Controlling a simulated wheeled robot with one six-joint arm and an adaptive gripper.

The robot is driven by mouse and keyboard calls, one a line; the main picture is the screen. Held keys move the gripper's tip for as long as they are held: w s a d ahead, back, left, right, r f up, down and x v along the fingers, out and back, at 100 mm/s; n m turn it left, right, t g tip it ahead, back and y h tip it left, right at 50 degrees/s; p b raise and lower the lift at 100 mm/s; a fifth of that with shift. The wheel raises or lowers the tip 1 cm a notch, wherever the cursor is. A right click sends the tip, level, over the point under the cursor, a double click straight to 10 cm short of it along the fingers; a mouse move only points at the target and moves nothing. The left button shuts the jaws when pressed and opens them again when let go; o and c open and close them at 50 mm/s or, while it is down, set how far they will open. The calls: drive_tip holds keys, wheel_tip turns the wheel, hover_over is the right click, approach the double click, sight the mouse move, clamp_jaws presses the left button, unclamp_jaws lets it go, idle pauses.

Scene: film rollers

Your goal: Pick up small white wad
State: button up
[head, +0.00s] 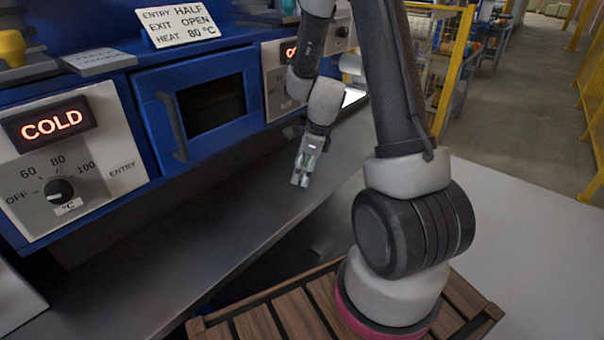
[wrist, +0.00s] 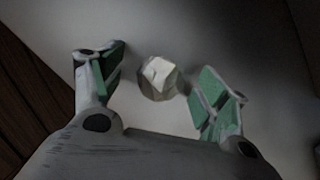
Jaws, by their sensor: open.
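The small white wad (wrist: 158,77) is a crumpled, faceted lump in the wrist view, lying on a plain grey surface. My gripper (wrist: 152,90) is open, with its green-padded fingers on either side of the wad in the picture and apart from it. I cannot tell how far above the surface the fingertips are. In the head view my gripper (head: 301,178) points down over the grey ledge in front of the blue machine, and the wad is not discernible there.
A sign card (head: 178,25) stands on top. The grey ledge (head: 180,255) is mostly clear. A yellow fence (head: 455,65) stands behind my arm.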

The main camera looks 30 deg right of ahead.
drive_tip(key=c, duration=0.9)
drive_tip(key=shift+r, duration=0.15)
